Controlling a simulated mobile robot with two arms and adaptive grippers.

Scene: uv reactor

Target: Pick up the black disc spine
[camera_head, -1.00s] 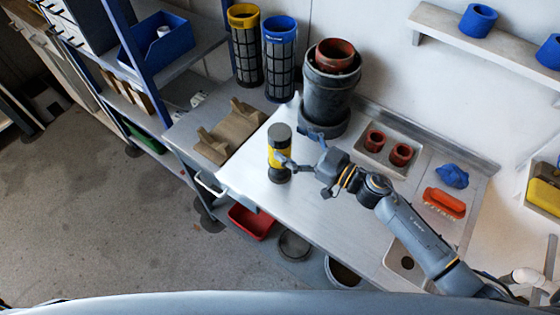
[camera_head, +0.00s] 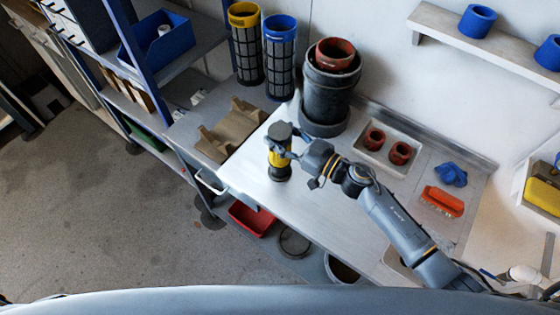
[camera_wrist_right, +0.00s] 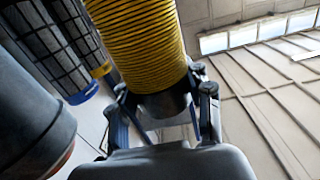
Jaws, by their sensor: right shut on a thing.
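The black disc spine (camera_head: 280,168) is upright at the left part of the steel bench, with a black top, a yellow ribbed stack around its middle and a black lower end. I cannot tell whether its base touches the bench. My right gripper (camera_head: 286,143) comes from the right and is shut on its black upper part. In the right wrist view, the fingers (camera_wrist_right: 165,115) close around the black end of the spine (camera_wrist_right: 160,103), beside the yellow ribbed stack (camera_wrist_right: 140,45). My left gripper is not in view.
A dark grey housing (camera_head: 328,95) with a red-brown ring stands behind the spine. A brown cradle (camera_head: 228,135) lies to the left. Yellow-topped (camera_head: 245,50) and blue-topped (camera_head: 280,60) mesh cylinders stand at the back. The steel bench (camera_head: 310,220) is clear in front.

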